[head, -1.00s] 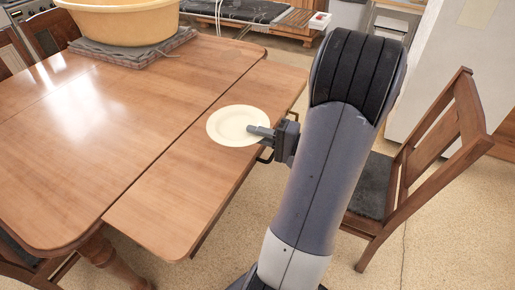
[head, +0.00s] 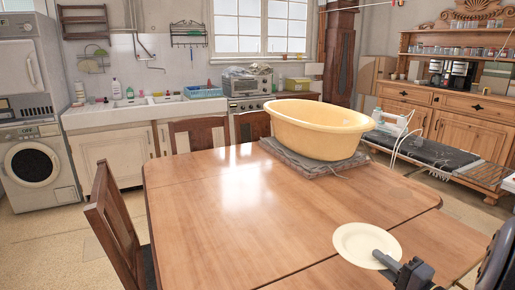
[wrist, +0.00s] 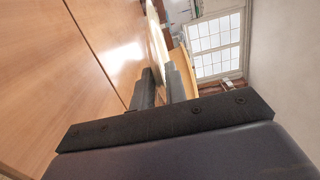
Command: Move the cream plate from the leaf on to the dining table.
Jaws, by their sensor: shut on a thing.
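The cream plate (head: 360,241) is at the near right of the dining table (head: 230,215) in the head view. It overlaps the seam between the table and the leaf (head: 330,275). My gripper (head: 386,260) is shut on the plate's near right rim, one finger showing over its top. The wrist view shows the plate (wrist: 156,38) nearly edge-on beyond the fingers (wrist: 160,84). I cannot tell whether the plate touches the wood or is held slightly above it.
Chairs stand along the far side and at the left (head: 115,225). The table's middle and left are clear. An ironing surface (head: 440,155) lies beyond, at right.

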